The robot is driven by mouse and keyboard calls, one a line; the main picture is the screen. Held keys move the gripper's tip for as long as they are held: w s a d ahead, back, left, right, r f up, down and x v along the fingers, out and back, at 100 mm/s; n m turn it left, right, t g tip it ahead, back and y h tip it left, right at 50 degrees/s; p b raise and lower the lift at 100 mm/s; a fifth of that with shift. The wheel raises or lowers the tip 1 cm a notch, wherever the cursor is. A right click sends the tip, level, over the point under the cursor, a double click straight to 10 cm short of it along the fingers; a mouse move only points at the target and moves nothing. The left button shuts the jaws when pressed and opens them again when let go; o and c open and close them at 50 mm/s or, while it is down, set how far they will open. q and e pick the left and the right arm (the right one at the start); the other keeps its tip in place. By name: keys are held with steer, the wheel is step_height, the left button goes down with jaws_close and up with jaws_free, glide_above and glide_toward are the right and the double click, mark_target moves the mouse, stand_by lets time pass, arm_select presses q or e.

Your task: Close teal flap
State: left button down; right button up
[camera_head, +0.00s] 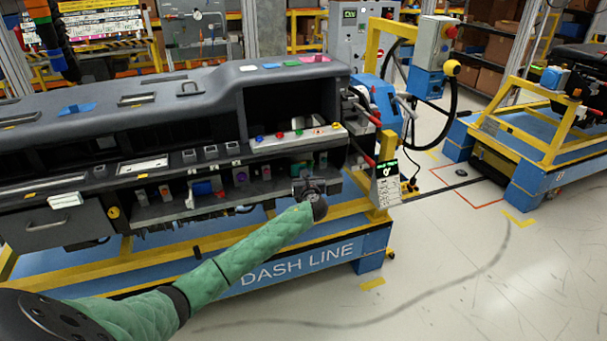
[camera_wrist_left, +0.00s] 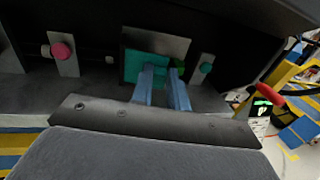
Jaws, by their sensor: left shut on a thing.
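The teal flap (camera_wrist_left: 134,67) sits against a light grey plate (camera_wrist_left: 170,48) inside the dashboard's lower recess. My left gripper (camera_wrist_left: 163,72) is at the flap, its two blue-grey fingers shut on the flap's right part. The fingers hide some of the flap's lower edge. In the head view my left gripper (camera_head: 308,180) reaches into the right end of the dashboard's lower shelf. There the wrist hides much of what it holds. My right gripper is in neither view.
The dashboard (camera_head: 190,95) overhangs the recess. A yellow and blue cart (camera_head: 300,262) carries it. Floor (camera_head: 450,290) is clear at lower right.

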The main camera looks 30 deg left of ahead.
arm_select(q)
steer(key=shift+w+a+r+n+g+y, duration=0.1)
steer(key=shift+w+n+g+y, duration=0.25)
steer(key=shift+n+g+y, duration=0.35)
steer(key=shift+w+n+g+y, duration=0.35)
steer(key=shift+n+g+y, duration=0.25)
steer(key=shift+g+y, duration=0.15)
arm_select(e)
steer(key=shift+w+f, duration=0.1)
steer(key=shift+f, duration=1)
arm_select(q)
steer(key=c, duration=1.4)
jaws_free()
steer(key=shift+o, duration=0.2)
